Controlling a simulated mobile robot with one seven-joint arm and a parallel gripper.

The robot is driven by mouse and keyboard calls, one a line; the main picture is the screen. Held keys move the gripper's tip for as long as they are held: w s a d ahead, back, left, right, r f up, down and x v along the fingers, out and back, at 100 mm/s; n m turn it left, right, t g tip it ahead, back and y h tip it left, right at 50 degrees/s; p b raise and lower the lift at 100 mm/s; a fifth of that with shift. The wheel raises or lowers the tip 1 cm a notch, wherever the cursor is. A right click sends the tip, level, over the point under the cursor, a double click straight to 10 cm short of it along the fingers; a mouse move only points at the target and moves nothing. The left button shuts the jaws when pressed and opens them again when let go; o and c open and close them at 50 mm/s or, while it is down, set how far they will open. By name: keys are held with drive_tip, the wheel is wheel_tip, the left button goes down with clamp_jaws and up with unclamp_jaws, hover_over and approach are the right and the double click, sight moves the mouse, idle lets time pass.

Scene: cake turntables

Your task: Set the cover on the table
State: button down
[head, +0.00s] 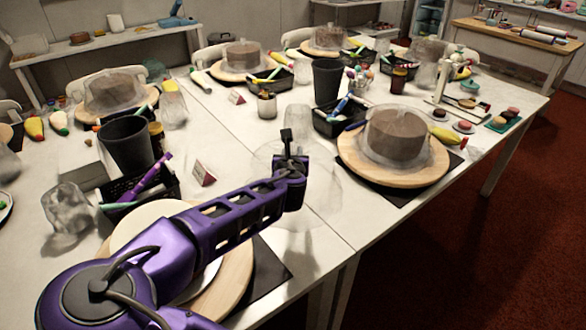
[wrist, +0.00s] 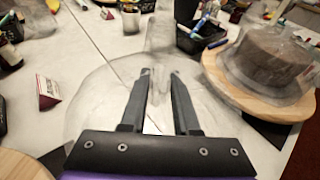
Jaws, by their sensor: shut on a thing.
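The clear dome cover (head: 322,187) shows faintly around my gripper (head: 291,163) in the head view, over the pale table (head: 352,232) between two turntables. In the wrist view, the see-through cover (wrist: 100,92) spreads beneath and around my gripper (wrist: 160,78). The fingers are shut on the cover, near its top. I cannot tell whether the cover's rim touches the table. The near wooden turntable (head: 238,272) carries a pale disc and is partly hidden by my arm.
At right, a turntable (head: 433,172) holds a brown cake under another clear cover, close to the held one. A small card (head: 203,174), a black bin (head: 126,145) and a black tray (head: 150,185) stand to the left. The table's front edge is near.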

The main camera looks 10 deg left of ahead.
drive_tip(key=shift+f+b, duration=0.35)
drive_tip(key=shift+f, duration=1.55)
drive_tip(key=shift+f, duration=0.2)
drive_tip(key=c, duration=0.7)
unclamp_jaws()
drive_tip(key=shift+o, duration=0.2)
drive_tip(key=shift+r, duration=0.1)
